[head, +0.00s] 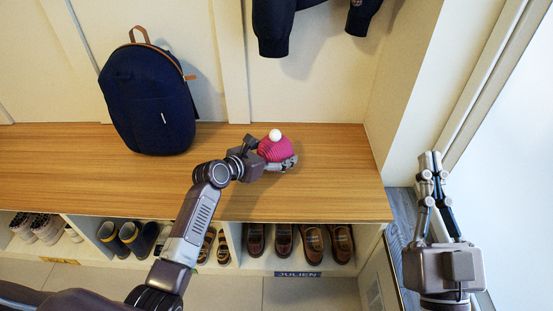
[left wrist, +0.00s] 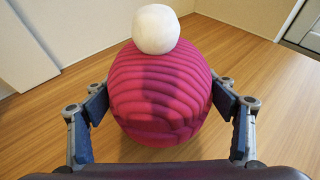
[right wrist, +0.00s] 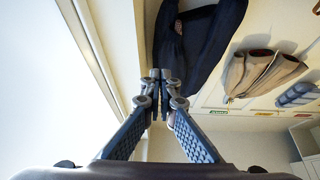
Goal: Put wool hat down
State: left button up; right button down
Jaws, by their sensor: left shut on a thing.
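The wool hat (head: 274,149) is pink and ribbed with a white pom-pom on top. It is upright at the wooden bench top (head: 320,195), toward the right part; I cannot tell if its bottom touches the wood. My left gripper (head: 272,158) is shut on the hat. In the left wrist view the hat (left wrist: 160,95) fills the space between the two fingers, one on each side. My right gripper (head: 430,160) is shut and empty, raised at the right, away from the hat. Its fingertips (right wrist: 160,76) meet in the right wrist view.
A navy backpack (head: 148,100) stands on the bench to the left, against the back panel. A dark jacket (head: 290,25) hangs above. Cubbies below the bench hold several shoes (head: 283,241) and boots (head: 125,238); one bears a label (head: 297,274). A side wall (head: 408,90) bounds the right.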

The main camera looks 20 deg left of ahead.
pick_arm(q)
notch_tip(320, 180, down, 2)
jog(key=shift+f+b, duration=0.1)
jog(key=shift+b, duration=0.35)
pick_arm(e)
jog(key=s+r+t+y, duration=0.1)
jog(key=s+r+t, duration=0.2)
jog(key=r, duration=0.2)
jog(key=shift+s+d, duration=0.2)
jog(key=shift+s, duration=0.2)
pick_arm(q)
jog(key=shift+f, duration=0.15)
jog(key=o, duration=1.3)
jog(key=shift+c, duration=0.2)
